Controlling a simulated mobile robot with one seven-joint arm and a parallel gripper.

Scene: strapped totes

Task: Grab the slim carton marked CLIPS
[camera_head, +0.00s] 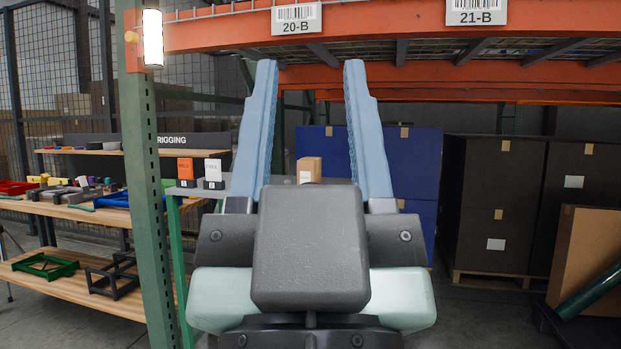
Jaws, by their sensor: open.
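My gripper (311,66) fills the middle of the head view, its two long blue-grey fingers spread wide apart and pointing away from me. Nothing is held between them. No carton with readable CLIPS lettering shows. A small tan carton (311,166) with a pale label appears between the fingers, farther back; its lower part is hidden by my gripper.
A green rack post (144,200) stands at left, and an orange beam (400,40) crosses overhead. Wooden shelves (95,215) with straps and frames lie at left. Blue boxes (408,160) and dark crates (493,200) stand behind at right.

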